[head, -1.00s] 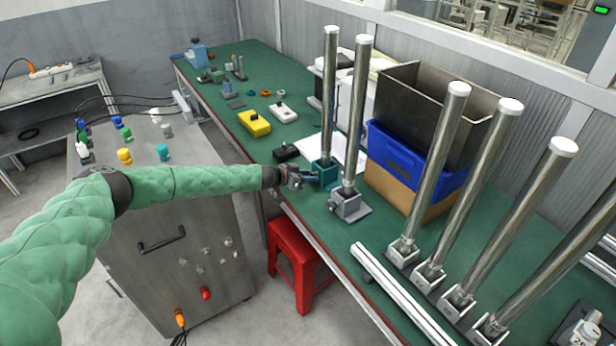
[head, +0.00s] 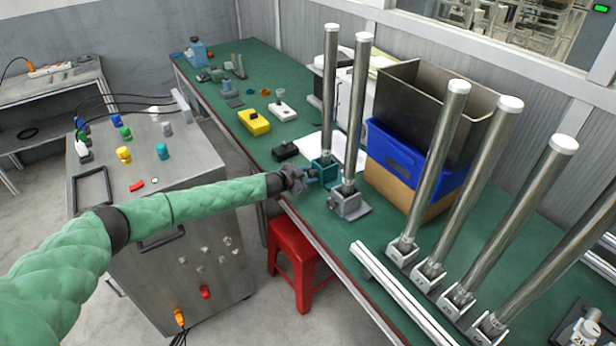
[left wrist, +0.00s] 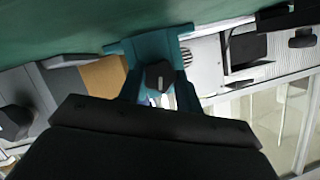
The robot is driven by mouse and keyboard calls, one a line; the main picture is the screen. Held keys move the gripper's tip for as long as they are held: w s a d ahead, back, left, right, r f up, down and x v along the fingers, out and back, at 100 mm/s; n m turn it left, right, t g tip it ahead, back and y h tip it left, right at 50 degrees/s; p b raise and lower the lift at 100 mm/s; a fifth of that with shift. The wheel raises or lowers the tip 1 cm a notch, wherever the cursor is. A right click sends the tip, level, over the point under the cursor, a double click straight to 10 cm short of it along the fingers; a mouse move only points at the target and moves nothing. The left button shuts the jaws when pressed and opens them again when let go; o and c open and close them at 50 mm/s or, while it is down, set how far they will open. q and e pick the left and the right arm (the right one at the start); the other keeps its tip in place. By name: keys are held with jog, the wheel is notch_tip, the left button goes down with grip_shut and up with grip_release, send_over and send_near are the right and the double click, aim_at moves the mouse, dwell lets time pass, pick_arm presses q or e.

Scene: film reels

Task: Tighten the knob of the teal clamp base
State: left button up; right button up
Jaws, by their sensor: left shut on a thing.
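The teal clamp base (head: 327,166) stands near the front edge of the green table, with an upright metal pole (head: 329,95) in it. In the left wrist view, the teal clamp base (left wrist: 125,50) is upper centre, with its dark knob (left wrist: 158,74) facing the camera. My left gripper (head: 310,176) reaches in from the left at the front side of the base. It is shut on the knob. In the head view the knob is hidden by the gripper. My right gripper is not in view.
A grey clamp base (head: 351,206) with its own pole stands close to the right of the teal one. A small black box (head: 285,151) lies to the left. A blue crate (head: 400,160) is behind. Several more poles in bases stand to the right. A red stool (head: 297,265) is below the table edge.

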pick_arm(q)
jog(key=o, duration=0.8)
jog(key=shift+o, duration=1)
jog(key=shift+s+a, duration=0.1)
jog(key=shift+a, duration=0.05)
jog(key=shift+s+a, duration=0.15)
jog(key=shift+a, duration=0.05)
jog(key=shift+b+v, duration=0.4)
jog(key=shift+v, duration=0.6)
jog(key=v, duration=0.3)
jog(key=shift+s+r+b, duration=0.1)
jog(key=shift+s+b, duration=0.05)
jog(key=shift+b, duration=0.2)
jog(key=shift+v, duration=0.9)
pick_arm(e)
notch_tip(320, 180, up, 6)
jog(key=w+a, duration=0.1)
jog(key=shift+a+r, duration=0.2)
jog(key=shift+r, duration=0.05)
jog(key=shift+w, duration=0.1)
